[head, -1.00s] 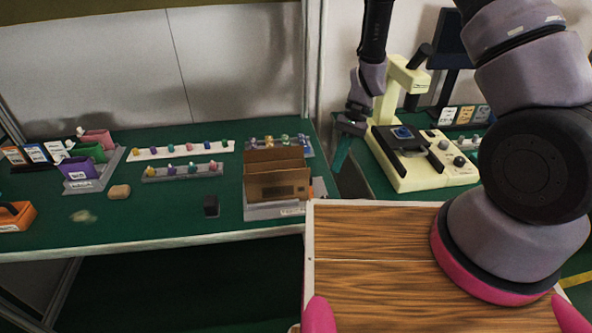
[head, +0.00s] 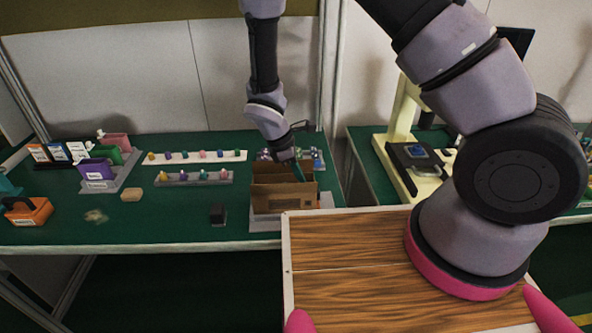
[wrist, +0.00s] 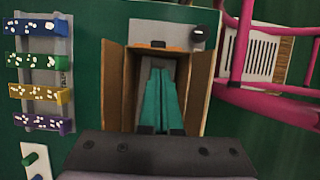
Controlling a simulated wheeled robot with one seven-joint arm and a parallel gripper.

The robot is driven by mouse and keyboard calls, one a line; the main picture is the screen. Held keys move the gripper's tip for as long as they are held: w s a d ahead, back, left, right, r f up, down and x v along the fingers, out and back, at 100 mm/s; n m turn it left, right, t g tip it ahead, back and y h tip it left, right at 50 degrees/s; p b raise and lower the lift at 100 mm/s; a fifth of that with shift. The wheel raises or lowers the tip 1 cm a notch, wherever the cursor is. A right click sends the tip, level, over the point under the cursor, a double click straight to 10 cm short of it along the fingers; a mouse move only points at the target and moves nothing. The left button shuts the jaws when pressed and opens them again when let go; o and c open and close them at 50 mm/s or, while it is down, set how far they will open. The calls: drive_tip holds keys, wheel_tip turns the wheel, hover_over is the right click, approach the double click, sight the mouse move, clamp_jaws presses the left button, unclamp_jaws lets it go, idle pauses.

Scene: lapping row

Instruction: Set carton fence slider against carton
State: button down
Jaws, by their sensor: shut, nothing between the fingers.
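The brown carton (head: 285,198) stands upright and open-topped on a grey base plate (head: 277,226) near the front edge of the green bench. My gripper (head: 300,173), with teal fingers, is over the carton's right part. In the wrist view the shut, empty fingers (wrist: 161,72) appear between the carton's side walls (wrist: 197,80); I cannot tell whether they touch the carton. I cannot clearly identify the fence slider.
Racks of coloured pegs (head: 195,177) and colourful bins (head: 95,170) are farther left. A wood-topped surface (head: 350,240) lies at front right. A cream machine (head: 400,130) stands on the right bench.

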drive_tip(key=shift+x, duration=2.35)
drive_tip(key=shift+d, duration=0.15)
drive_tip(key=shift+d, duration=0.4)
drive_tip(key=shift+r, duration=0.1)
